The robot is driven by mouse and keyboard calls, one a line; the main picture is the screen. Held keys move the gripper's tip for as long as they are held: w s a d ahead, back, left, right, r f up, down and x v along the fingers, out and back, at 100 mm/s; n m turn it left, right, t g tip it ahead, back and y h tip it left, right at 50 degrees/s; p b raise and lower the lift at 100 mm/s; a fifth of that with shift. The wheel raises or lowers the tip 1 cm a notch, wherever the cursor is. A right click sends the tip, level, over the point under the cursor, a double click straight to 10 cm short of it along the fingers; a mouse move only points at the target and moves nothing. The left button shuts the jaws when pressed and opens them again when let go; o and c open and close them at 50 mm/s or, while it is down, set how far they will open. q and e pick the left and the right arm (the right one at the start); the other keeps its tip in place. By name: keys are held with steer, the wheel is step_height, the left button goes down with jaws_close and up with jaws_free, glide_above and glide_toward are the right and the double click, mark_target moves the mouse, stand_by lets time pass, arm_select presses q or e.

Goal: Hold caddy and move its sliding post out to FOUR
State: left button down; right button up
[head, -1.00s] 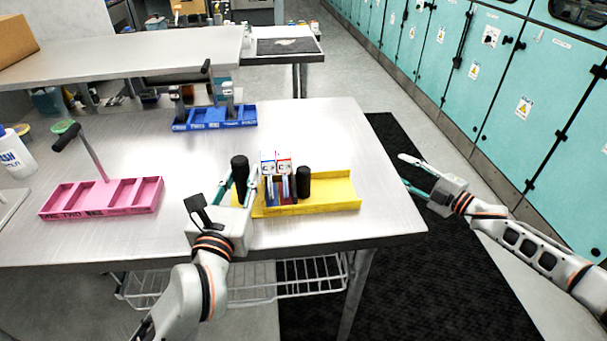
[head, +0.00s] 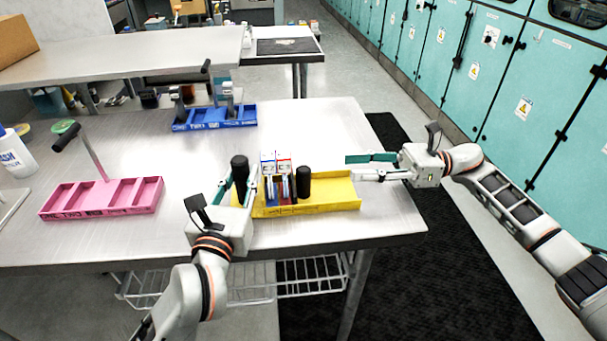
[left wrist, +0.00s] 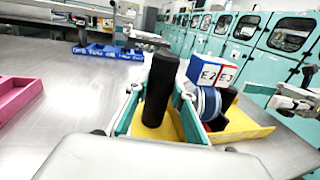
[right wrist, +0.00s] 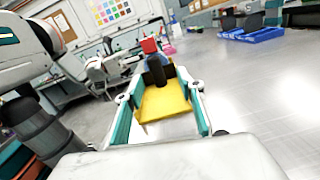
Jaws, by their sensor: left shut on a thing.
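The yellow caddy (head: 335,193) sits near the front edge of the table. A black upright handle (head: 239,170) stands at its left end, and a shorter black post (head: 303,183) stands near its middle. Between them are boxes (head: 276,165) marked E2 and E3 with round discs below. My left gripper (head: 242,190) is shut on the black handle, which also shows between its fingers in the left wrist view (left wrist: 160,90). My right gripper (head: 360,167) is open and empty, just right of the caddy's right end; its fingers point at the caddy (right wrist: 165,100) in the right wrist view.
A pink caddy (head: 100,213) with a tilted handle lies to the left, its compartments empty. A blue caddy (head: 215,124) stands at the back. A white bottle (head: 14,155) is at the left edge.

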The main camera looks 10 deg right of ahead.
mark_target(304, 175)
steer(key=shift+s+a+f+n+g, duration=0.1)
steer(key=shift+s+a+n+g, duration=0.35)
steer(key=shift+n, duration=0.35)
steer(key=shift+a, duration=0.2)
steer(key=a, duration=1.1)
steer(key=shift+a, duration=0.2)
jaws_close()
